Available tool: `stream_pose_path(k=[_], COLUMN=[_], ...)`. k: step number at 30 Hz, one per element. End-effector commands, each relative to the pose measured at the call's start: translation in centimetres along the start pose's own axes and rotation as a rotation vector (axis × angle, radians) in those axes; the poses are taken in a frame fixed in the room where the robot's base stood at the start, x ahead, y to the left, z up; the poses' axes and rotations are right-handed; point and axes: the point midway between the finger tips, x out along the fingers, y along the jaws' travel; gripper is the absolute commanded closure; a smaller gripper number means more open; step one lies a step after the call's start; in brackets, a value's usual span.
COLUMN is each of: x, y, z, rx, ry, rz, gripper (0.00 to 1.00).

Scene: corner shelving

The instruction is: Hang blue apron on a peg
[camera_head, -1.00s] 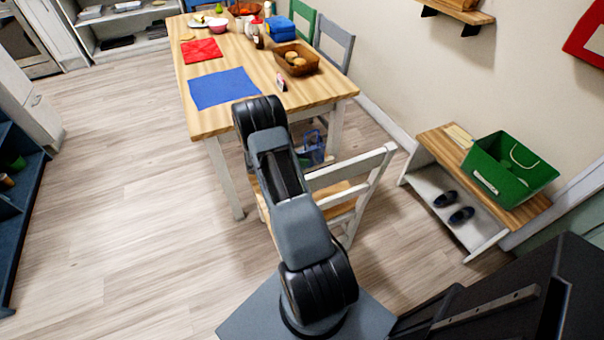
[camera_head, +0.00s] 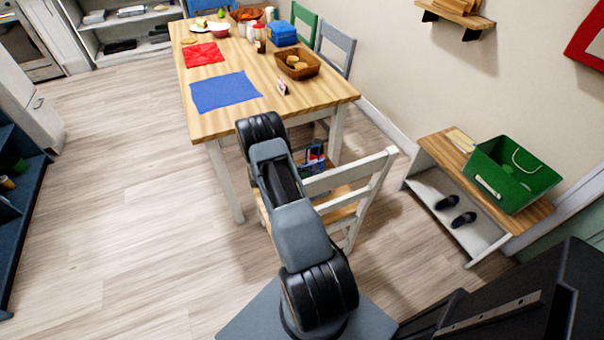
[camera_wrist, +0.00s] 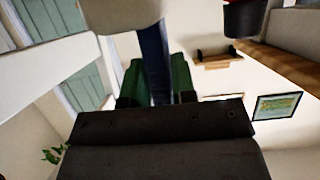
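I cannot make out a clear blue apron or peg in either view. In the wrist view, a narrow dark blue strip (camera_wrist: 154,62) runs from a large pale blurred shape at the top down to my gripper (camera_wrist: 157,85). In the head view, my arm reaches out over the white chair and hides the gripper. A small blue and red thing (camera_head: 315,157) shows beside the arm, between chair and table, partly hidden.
The white chair (camera_head: 378,165) stands close by my arm. The wooden table (camera_head: 213,123) is just beyond, with a blue mat (camera_head: 224,90) and a basket (camera_head: 297,65). At right, a bench (camera_head: 446,148) carries a green crate (camera_head: 512,175). The floor at left is clear.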

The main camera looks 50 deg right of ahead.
Motion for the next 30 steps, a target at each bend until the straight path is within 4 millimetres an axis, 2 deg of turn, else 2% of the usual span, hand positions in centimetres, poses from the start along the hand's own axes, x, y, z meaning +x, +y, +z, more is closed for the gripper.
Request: stream_pose_path(k=[1, 6, 17, 20, 30], x=[0.0, 0.0, -0.2, -1.7, -8.7], y=[0.0, 0.0, 0.0, -0.1, -0.1], z=[0.0, 0.0, -0.1, -0.1, -0.2], rx=[0.0, 0.0, 0.0, -0.001, -0.001], ry=[0.0, 0.0, 0.0, 0.0, 0.001], rz=[0.0, 0.0, -0.001, -0.004, -0.004], gripper=[0.7, 0.54, 0.53, 0.53, 0.53])
